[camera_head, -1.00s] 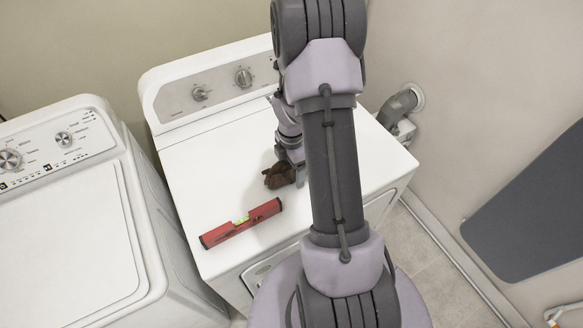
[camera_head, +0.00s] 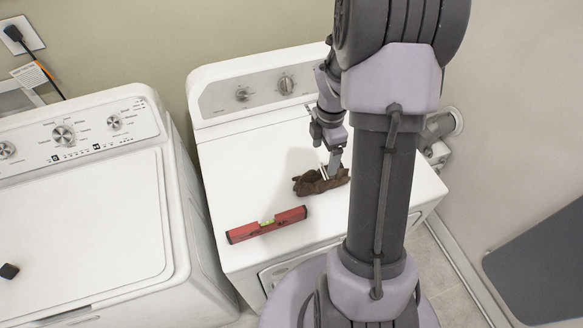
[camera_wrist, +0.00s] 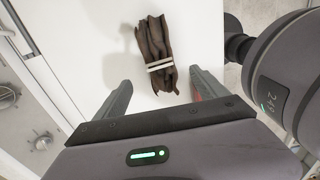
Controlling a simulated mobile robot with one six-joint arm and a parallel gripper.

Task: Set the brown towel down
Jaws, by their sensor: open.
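The brown towel (camera_head: 310,185) lies as a crumpled bundle on the white top of the right-hand machine (camera_head: 240,165), behind the red level. In the wrist view the towel (camera_wrist: 152,38) is a long folded bundle with pale bands around it. My gripper (camera_head: 331,172) is just above the towel's right part in the head view. In the wrist view my gripper (camera_wrist: 160,77) has its two fingers spread wide, with the towel's near end between them and nothing clamped. Whether a finger touches the towel cannot be told.
A red spirit level (camera_head: 266,225) lies in front of the towel on the same machine. Another white machine (camera_head: 85,215) stands to the left, with a small dark object (camera_head: 9,271) on it. The white top is clear left of the towel.

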